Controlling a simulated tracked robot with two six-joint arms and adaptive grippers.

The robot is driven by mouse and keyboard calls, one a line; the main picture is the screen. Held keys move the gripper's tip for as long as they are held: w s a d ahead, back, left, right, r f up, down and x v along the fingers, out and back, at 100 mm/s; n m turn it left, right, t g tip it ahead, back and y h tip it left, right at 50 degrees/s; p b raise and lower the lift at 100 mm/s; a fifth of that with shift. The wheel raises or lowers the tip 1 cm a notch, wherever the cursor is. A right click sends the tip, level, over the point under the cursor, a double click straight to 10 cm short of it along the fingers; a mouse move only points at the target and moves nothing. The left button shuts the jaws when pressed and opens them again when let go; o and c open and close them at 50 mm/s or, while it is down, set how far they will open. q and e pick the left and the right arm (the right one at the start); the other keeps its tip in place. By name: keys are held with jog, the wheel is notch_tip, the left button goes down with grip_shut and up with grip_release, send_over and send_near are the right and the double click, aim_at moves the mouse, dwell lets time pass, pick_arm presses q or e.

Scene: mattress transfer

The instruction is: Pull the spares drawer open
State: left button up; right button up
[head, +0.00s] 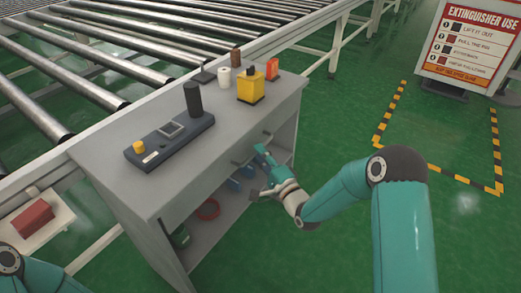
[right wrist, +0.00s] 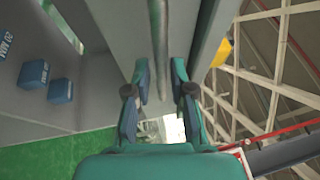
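The grey bench cabinet (head: 164,209) stands beside the roller conveyor. A grey bar handle (right wrist: 159,40) runs along its open front side, below the top; the drawer appears shut. My right gripper (head: 260,171) is at this front, with its two fingers apart. In the right wrist view the right gripper (right wrist: 160,72) has one finger on each side of the bar, which lies between them. Whether the fingers touch it is hard to tell. Any label on the drawer is not visible. Of my left arm only a link shows at the lower left; its gripper is out of view.
A control box (head: 170,140), a yellow item (head: 250,87) and other small items stand on the cabinet top. Blue boxes (right wrist: 33,74) and a red ring (head: 208,209) sit on the shelf below. An extinguisher sign (head: 470,45) stands at the back right.

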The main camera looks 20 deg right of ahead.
jog(key=shift+x, duration=0.9)
jog(key=shift+c, duration=0.2)
grip_shut()
